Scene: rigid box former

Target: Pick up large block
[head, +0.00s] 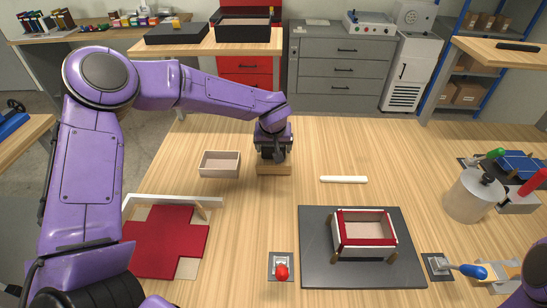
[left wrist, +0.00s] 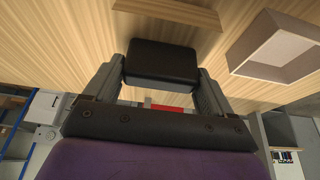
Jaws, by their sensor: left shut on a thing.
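My left gripper (head: 273,152) points down over the table behind the middle of the workspace. It is shut on a black block (left wrist: 162,62), which sits between the two fingers in the left wrist view. In the head view the block is mostly hidden by the gripper. A light wooden piece (head: 273,170) lies on the table just below the gripper. It also shows in the left wrist view (left wrist: 170,12), beyond the block. I cannot tell whether the block touches it. My right gripper is not in view.
An open tray (head: 220,175) stands just left of the gripper. A red cross-shaped sheet (head: 165,242) lies front left. A box with red edges (head: 364,254) sits on a dark plate (head: 315,265) front right. A white bar (head: 344,180) lies to the right. A red-knobbed lever (head: 281,268) stands in front.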

